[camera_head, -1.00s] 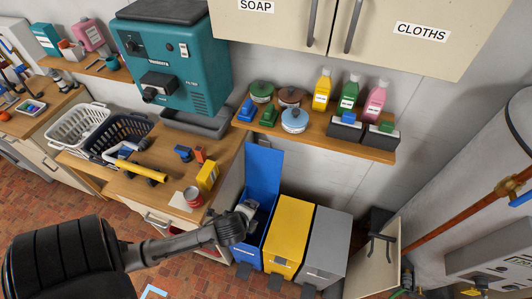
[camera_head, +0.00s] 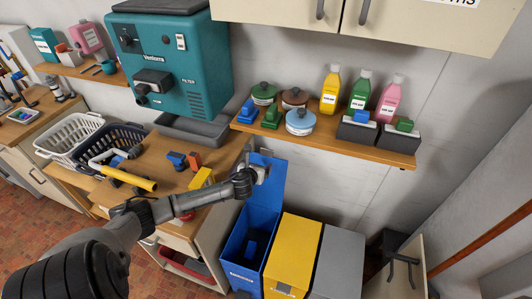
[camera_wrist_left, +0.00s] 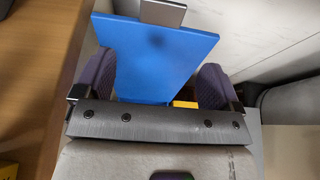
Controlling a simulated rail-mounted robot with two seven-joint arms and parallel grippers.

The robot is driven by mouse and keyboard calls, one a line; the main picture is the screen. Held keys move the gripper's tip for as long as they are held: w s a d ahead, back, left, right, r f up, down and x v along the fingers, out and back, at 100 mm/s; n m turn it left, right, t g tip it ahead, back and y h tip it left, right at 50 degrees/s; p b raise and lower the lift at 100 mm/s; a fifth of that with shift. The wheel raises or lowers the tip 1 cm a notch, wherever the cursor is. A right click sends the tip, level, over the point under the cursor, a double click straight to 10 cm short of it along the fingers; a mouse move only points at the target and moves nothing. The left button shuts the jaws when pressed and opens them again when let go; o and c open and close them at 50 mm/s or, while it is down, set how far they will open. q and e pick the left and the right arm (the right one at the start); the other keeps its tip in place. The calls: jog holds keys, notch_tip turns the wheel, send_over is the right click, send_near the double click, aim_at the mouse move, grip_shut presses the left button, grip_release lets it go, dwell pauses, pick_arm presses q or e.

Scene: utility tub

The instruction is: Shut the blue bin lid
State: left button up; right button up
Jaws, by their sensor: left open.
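The blue bin (camera_head: 241,268) stands at the left of a row of three bins, with its top open and a dark blue shape inside. Its blue lid (camera_head: 272,195) stands upright at the back, against the wall. My left gripper (camera_head: 262,170) is open at the upper left of the lid and hides part of it. In the left wrist view the lid (camera_wrist_left: 155,65) shows beyond and between my spread fingers (camera_wrist_left: 155,82), with a small grey piece at its far edge. I cannot tell if they touch. My right gripper is not in view.
A yellow bin (camera_head: 292,255) and a grey bin (camera_head: 338,262) stand closed to the right. A shelf (camera_head: 350,148) with bottles and tins hangs above. The wooden counter (camera_head: 150,205) with a yellow box (camera_head: 202,178) lies left, under my arm.

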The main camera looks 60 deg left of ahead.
aim_at(267, 150)
pick_arm(q)
jog(key=w+a, duration=0.1)
jog(key=w, duration=0.1)
jog(key=w+a+b, duration=0.1)
jog(key=w+a, duration=0.3)
jog(key=shift+w+a+f, duration=0.15)
jog(key=shift+w+f, duration=0.15)
jog(key=shift+f, duration=0.05)
jog(key=shift+w+a+f+b, duration=0.25)
jog(key=shift+w+a+b, duration=0.15)
jog(key=shift+w, duration=0.15)
jog(key=shift+c, duration=0.2)
jog(key=shift+c, duration=0.8)
jog(key=c, duration=1)
jog(key=shift+d, duration=0.1)
jog(key=shift+c, duration=0.4)
